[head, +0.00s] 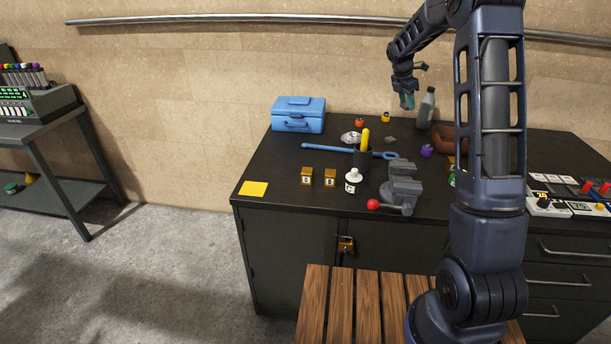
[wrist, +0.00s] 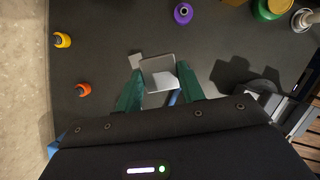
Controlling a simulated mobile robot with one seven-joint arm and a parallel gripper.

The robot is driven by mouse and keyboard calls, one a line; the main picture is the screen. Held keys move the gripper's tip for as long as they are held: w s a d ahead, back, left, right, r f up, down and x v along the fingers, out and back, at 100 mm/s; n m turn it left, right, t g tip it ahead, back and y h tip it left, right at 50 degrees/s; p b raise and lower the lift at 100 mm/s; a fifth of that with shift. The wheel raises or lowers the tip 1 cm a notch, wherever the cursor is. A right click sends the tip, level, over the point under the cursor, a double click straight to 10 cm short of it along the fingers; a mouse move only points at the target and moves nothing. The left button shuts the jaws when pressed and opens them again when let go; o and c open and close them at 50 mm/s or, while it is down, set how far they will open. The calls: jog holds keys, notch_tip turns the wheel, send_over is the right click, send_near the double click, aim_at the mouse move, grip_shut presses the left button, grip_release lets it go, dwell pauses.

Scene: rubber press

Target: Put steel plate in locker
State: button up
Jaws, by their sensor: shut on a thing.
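My gripper (head: 407,101) is raised above the back of the dark workbench in the head view. In the wrist view my gripper (wrist: 160,88) has its green fingers shut on the steel plate (wrist: 158,73), a small shiny grey square at the fingertips. The plate is too small to make out clearly in the head view. The likely locker is the dark cabinet (head: 283,247) under the bench's left part. Its front looks closed, and a brass padlock (head: 346,245) hangs on it; I cannot tell whether it is locked.
A blue toolbox (head: 298,117), a grey bottle (head: 426,108), a vise (head: 401,192) and a blue wrench (head: 328,148) crowd the bench. A slatted wooden bench (head: 340,310) stands before the cabinet's right side. The floor (head: 180,275) at left is open.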

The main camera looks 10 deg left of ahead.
jog(key=s+a+n, duration=0.1)
jog(key=s+a, duration=0.1)
jog(key=a, duration=0.6)
jog(key=s+a+n, duration=0.1)
jog(key=s+a, duration=0.2)
jog(key=a, duration=0.4)
jog(key=n+t+y, duration=0.2)
jog(key=n, duration=0.4)
send_over(285, 179)
jog(key=f, duration=1.3)
jog(key=s+f, duration=0.1)
jog(key=f, duration=0.5)
jog(key=shift+a+f, duration=0.15)
jog(key=shift+f, duration=0.25)
jog(key=shift+f, duration=0.1)
jog(key=o, duration=1.2)
jog(key=shift+c, duration=0.2)
